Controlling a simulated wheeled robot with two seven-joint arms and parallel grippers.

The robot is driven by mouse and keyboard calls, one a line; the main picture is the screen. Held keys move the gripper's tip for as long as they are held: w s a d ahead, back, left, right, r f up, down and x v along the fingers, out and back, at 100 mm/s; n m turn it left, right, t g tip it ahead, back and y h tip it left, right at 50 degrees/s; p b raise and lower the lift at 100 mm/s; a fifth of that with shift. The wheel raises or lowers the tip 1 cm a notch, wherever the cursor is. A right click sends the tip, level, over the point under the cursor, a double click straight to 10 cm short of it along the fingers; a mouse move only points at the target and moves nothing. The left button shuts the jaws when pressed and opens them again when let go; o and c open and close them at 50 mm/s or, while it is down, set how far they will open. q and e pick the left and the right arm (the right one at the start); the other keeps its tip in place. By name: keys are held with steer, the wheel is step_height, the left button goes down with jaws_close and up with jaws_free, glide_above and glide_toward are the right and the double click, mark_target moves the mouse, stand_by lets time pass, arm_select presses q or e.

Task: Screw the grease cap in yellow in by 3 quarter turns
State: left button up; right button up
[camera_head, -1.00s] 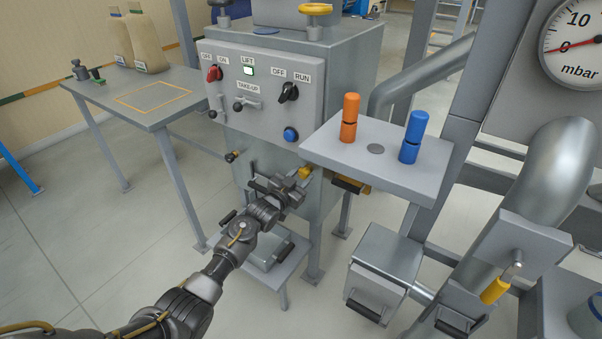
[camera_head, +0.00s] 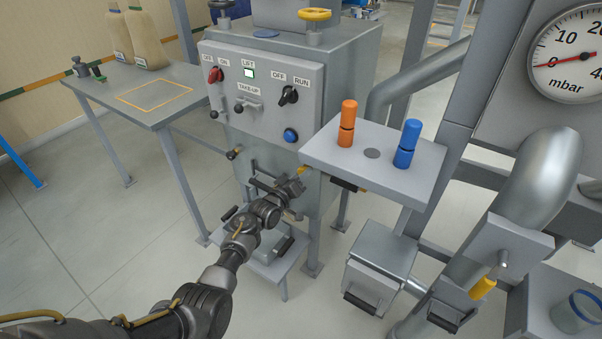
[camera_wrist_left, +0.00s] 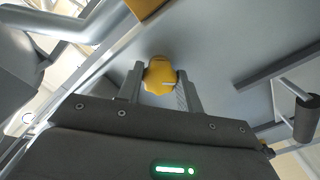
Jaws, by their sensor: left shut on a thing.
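The yellow grease cap (camera_wrist_left: 160,76) is a lobed knob on the grey cabinet's lower face. In the left wrist view it sits between the two fingers of my left gripper (camera_wrist_left: 160,90), which is shut on it. In the head view my left gripper (camera_head: 297,184) is at the cabinet's lower front, below the blue button, and mostly hides the cap; only a little yellow (camera_head: 304,171) shows beside it. My right gripper is not in view.
A grey shelf (camera_head: 420,180) with an orange cylinder (camera_head: 346,123) and a blue cylinder (camera_head: 407,144) juts out just right of my left gripper. A low stand (camera_head: 285,268) is below. A side table (camera_head: 90,90) with jugs stands at left.

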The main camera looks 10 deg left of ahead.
arm_select(q)
steer(key=shift+r+n+p, duration=0.1)
steer(key=shift+n+p, duration=1.65)
steer(key=shift+n, duration=4.15)
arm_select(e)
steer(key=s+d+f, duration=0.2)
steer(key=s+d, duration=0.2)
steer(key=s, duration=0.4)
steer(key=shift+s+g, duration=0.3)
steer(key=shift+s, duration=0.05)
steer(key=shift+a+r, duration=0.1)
arm_select(q)
steer(key=o, duration=1)
